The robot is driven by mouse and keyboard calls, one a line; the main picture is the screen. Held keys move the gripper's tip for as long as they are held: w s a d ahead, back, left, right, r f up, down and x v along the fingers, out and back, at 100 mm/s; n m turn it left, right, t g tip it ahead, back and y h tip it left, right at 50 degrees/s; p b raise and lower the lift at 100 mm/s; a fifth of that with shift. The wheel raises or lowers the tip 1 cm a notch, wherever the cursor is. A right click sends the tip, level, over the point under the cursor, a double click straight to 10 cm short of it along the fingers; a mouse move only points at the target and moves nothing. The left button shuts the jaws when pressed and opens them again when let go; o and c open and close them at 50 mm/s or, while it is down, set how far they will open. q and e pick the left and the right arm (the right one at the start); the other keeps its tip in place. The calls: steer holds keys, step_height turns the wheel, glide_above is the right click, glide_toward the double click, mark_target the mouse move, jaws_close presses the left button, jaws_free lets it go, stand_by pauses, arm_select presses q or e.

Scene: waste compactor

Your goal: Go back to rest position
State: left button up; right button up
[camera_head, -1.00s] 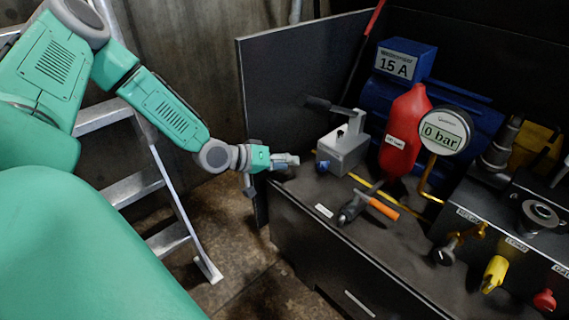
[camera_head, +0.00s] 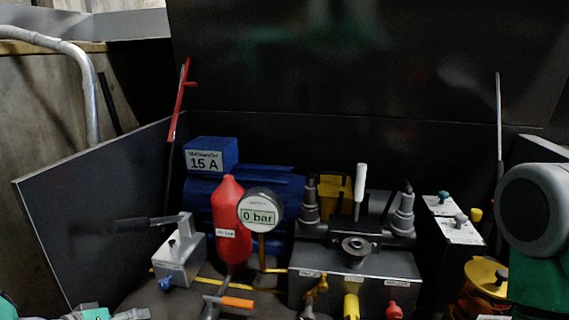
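In the head view, my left gripper (camera_head: 130,314) just shows at the bottom left edge, cut off by the frame. It is below and left of the grey box with the black lever (camera_head: 180,262) and looks apart from it. Its fingers are too small and cropped to tell open from shut. Part of my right arm, green with a grey round joint, is at the right edge. My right gripper is outside the view.
The black bench holds a red bottle (camera_head: 230,225), a gauge reading 0 bar (camera_head: 260,211), a blue motor box marked 15 A (camera_head: 211,154) and a grey valve block (camera_head: 350,275). A black side panel (camera_head: 95,210) stands left. An orange-handled lever (camera_head: 237,302) lies in front.

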arm_select(q)
steer(key=s+d+f+m+g+y, duration=0.1)
steer(key=s+d+f+g, duration=0.25)
steer(key=s+d, duration=0.2)
steer(key=s+d+f+m+g+y, duration=0.1)
steer(key=s+d+f+m+g, duration=0.1)
steer(key=s+d+f, duration=0.4)
steer(key=s+a+f+m+g+y, duration=0.1)
steer(key=s+g+y, duration=0.1)
steer(key=s, duration=0.6)
steer(key=s+a+m+g+y, duration=0.1)
steer(key=s+a+m+g, duration=0.1)
steer(key=s, duration=0.6)
step_height(320, 180, up, 17)
steer(key=p, duration=1.8)
steer(key=shift+w+d+r, duration=0.2)
steer(key=shift+w+d, duration=0.15)
steer(key=shift+w, duration=0.1)
steer(key=shift+w, duration=0.1)
